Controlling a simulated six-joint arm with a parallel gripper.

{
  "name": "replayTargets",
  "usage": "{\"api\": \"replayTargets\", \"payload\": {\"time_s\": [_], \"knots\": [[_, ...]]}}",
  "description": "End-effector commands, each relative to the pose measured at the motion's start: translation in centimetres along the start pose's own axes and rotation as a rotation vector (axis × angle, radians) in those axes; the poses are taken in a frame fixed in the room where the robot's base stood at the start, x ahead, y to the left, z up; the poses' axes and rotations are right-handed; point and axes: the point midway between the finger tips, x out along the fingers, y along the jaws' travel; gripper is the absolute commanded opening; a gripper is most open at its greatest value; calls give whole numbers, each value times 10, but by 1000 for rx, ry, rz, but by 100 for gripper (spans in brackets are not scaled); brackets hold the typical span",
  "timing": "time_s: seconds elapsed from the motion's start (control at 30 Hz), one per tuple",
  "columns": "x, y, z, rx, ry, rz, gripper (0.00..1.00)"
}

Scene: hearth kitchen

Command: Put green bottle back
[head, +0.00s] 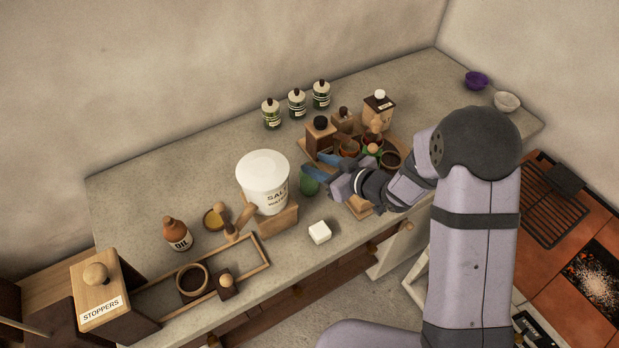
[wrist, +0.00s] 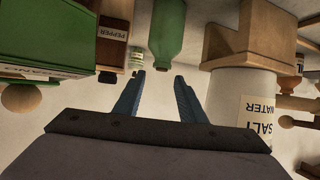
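A green bottle (head: 309,183) stands on the counter just right of the white salt tub. In the wrist view, which is upside down, the green bottle (wrist: 167,35) has its narrow neck toward my fingertips. My gripper (head: 314,170) has its blue fingers reaching left over the counter at the bottle. In the wrist view, my gripper (wrist: 159,76) is open and empty, and the neck is in line with the gap between the fingertips. I cannot tell whether the fingers touch the bottle. Three dark green labelled bottles (head: 297,103) with dark tops stand in a row at the back.
The salt tub (head: 264,178) stands close left of the bottle. A wooden tray (head: 313,154) crowded with boxes and jars is behind my gripper. A white cube (head: 320,232) lies near the front edge. An oil bottle (head: 177,235) is farther left. The back-left counter is clear.

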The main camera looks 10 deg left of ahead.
Motion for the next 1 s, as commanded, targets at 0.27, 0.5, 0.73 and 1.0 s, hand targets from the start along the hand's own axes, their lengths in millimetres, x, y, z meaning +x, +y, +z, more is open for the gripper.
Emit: {"api": "replayTargets", "payload": {"time_s": [0.27, 0.5, 0.73, 1.0], "knots": [[30, -2, 0, 1, -1, -1, 37], [40, -2, 1, 0, 0, 0, 37], [39, -2, 1, 0, 0, 0, 23], [39, -1, 0, -1, 3, 0, 0]]}}
